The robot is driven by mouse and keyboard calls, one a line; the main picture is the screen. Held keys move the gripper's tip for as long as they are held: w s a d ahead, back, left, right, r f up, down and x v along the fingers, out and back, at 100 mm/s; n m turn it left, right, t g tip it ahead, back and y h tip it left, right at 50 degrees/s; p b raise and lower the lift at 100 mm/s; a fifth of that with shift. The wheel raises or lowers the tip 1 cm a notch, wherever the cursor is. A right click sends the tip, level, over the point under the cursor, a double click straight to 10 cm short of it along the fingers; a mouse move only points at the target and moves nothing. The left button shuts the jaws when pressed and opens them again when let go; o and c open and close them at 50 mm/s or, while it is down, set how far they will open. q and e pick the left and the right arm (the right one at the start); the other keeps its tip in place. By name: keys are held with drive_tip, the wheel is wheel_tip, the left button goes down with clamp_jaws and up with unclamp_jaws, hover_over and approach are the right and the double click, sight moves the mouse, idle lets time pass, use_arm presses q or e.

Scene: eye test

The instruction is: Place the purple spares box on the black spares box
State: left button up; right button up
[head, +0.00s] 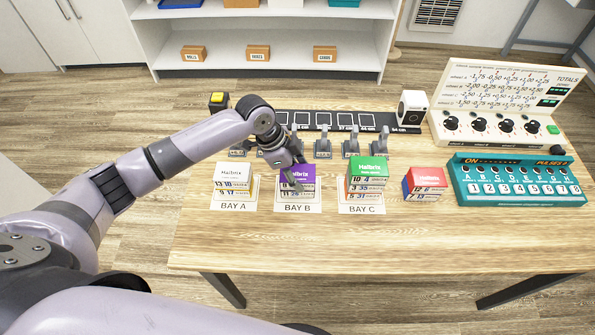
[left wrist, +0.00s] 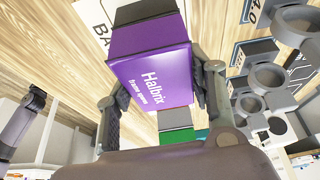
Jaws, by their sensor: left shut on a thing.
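The purple spares box (head: 297,173) is at BAY B, at the top of what stands there. My left gripper (head: 295,181) is shut on it. In the left wrist view the purple box (left wrist: 155,75) is between the two fingers, its lettered face toward the camera. A dark surface (left wrist: 147,35) shows just past its edge. Number labels show below the purple box in the head view. Whether it rests on a box beneath is unclear. My right gripper is not in view.
A white-topped stack (head: 233,178) stands at BAY A, left, and a green-topped stack (head: 367,172) at BAY C, right. A red box (head: 425,180) stands further right. Grey levers (head: 323,144) stand behind the bays. A teal panel (head: 515,178) is at right. The front table (head: 390,245) is clear.

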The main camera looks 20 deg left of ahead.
use_arm(q)
drive_tip(key=shift+f, duration=0.1)
drive_tip(key=o, duration=0.9)
drive_tip(key=shift+c, duration=0.2)
drive_tip(key=o, duration=0.4)
drive_tip(key=shift+c, duration=0.2)
drive_tip(key=v, duration=1.1)
drive_tip(key=shift+b, duration=0.4)
drive_tip(key=shift+s+a+r, duration=0.1)
drive_tip(key=shift+a+r, duration=0.15)
drive_tip(key=shift+r, duration=0.4)
